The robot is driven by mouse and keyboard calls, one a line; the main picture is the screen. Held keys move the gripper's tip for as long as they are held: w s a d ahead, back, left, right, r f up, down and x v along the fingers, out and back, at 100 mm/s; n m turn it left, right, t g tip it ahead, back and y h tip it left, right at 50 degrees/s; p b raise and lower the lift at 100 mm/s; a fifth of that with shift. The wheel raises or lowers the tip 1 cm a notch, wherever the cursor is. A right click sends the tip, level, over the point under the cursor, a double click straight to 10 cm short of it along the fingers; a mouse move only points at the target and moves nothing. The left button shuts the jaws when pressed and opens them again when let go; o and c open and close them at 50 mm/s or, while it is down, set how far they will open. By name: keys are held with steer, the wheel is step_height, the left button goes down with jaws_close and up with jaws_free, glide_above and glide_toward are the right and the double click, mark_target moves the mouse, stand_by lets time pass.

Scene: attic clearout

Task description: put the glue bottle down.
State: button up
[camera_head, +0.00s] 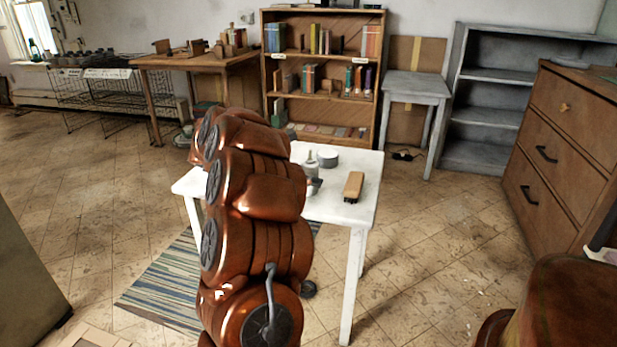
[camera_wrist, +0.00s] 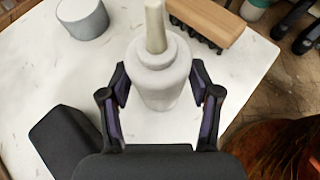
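The glue bottle (camera_wrist: 160,82) is pale grey-white with a beige nozzle. In the wrist view it is between the two fingers of my gripper (camera_wrist: 160,88), which meet its sides. My gripper is shut on it. In the head view the glue bottle (camera_head: 311,168) appears upright over the white table (camera_head: 342,206), left of a wooden brush. Its base is partly hidden by my gripper, so I cannot tell whether it touches the tabletop.
A grey round container (camera_head: 328,158) stands behind the bottle. The wooden brush (camera_head: 353,186) lies on the right of the tabletop and also shows in the wrist view (camera_wrist: 207,20). The front right tabletop is clear. A bookshelf (camera_head: 321,87) stands behind.

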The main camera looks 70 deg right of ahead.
steer(key=shift+o, duration=0.2)
steer(key=shift+r, duration=0.15)
steer(key=p+v, duration=0.2)
steer(key=v, duration=1)
